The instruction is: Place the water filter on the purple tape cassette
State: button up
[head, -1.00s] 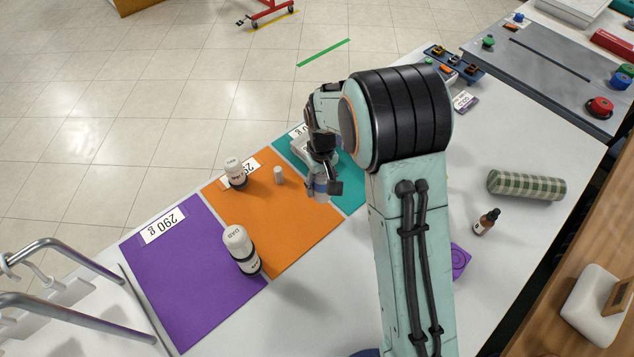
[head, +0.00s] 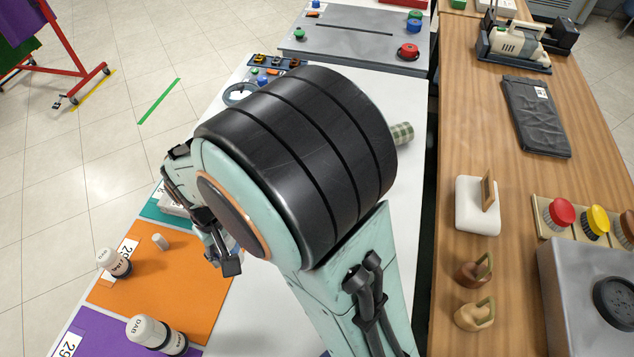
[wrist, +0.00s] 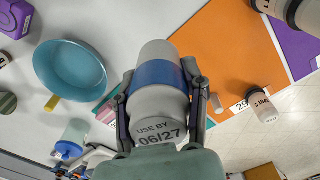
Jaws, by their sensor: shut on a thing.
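The water filter (wrist: 158,98) is a grey cylinder with a blue band and "USE BY 06/27" print. My gripper (wrist: 158,75) is shut on its sides, one finger on each side. In the head view my gripper (head: 224,262) hangs near the orange mat's right edge, with the filter mostly hidden by my arm. A purple object (wrist: 14,18), which looks like the tape cassette, is cut off at the wrist view's top left corner. It lies on the white table, apart from the filter; in the head view it is not visible.
A teal bowl (wrist: 70,70) lies between the filter and the purple object in the wrist view. White bottles stand on the orange mat (head: 190,285) and the purple mat (head: 88,338). A small white cylinder (head: 160,241) is on the orange mat. A wooden counter (head: 410,290) runs along the right.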

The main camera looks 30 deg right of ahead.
jog(key=s+d+f+m, duration=0.2)
jog(key=d+m, duration=1.2)
jog(key=d, duration=1.2)
jog(key=f, duration=0.7)
jog(key=shift+s+d, duration=0.1)
jog(key=shift+s, duration=0.25)
jog(key=shift+f, duration=0.35)
jog(key=shift+f, duration=0.15)
jog(key=o, duration=1.2)
